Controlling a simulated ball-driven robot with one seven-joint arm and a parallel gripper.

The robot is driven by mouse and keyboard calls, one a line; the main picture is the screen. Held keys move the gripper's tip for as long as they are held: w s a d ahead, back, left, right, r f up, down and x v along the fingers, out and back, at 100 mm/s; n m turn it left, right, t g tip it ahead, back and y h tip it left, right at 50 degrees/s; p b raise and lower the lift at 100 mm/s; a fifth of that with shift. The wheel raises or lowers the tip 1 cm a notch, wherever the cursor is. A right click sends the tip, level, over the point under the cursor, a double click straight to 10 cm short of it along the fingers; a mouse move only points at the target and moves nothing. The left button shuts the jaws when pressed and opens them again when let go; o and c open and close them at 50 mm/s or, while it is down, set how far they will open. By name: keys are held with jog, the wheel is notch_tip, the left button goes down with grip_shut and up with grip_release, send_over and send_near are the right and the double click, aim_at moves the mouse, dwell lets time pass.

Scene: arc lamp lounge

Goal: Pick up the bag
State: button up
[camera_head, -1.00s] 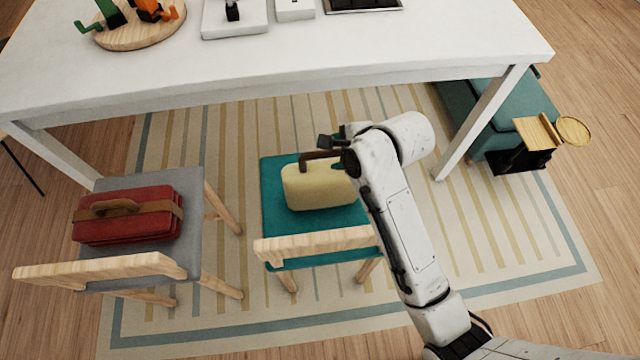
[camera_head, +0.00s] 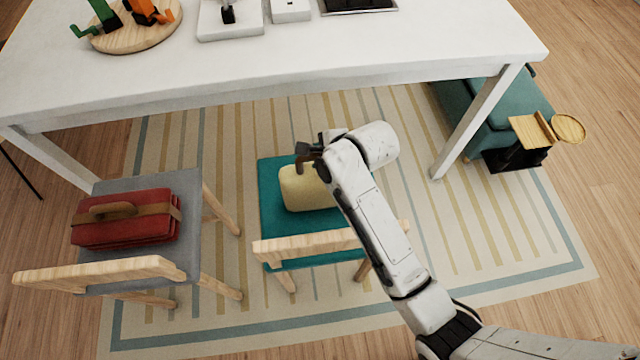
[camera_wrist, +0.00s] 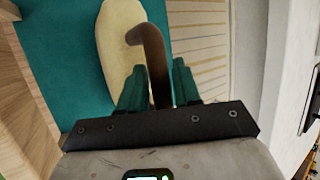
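A cream bag (camera_head: 306,194) with a brown arched handle (camera_wrist: 150,45) sits on the teal seat of a chair (camera_head: 285,225). My gripper (camera_head: 316,150) is over the top of this bag, and my arm hides the bag's right part. In the wrist view my gripper (camera_wrist: 158,85) has its two green fingers on either side of the brown handle. The fingers look apart, with the handle between them and little room beside it. A second bag, red with a brown strap and handle (camera_head: 125,225), lies on the grey chair at the left.
A white table (camera_head: 330,60) stands behind the chairs, its edge close beyond my gripper. The wooden backrest (camera_head: 310,243) of the teal chair is on the near side. The grey chair (camera_head: 150,185) is to the left. A teal bench (camera_head: 480,120) is at the right.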

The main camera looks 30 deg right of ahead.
grip_shut()
dwell(1.0)
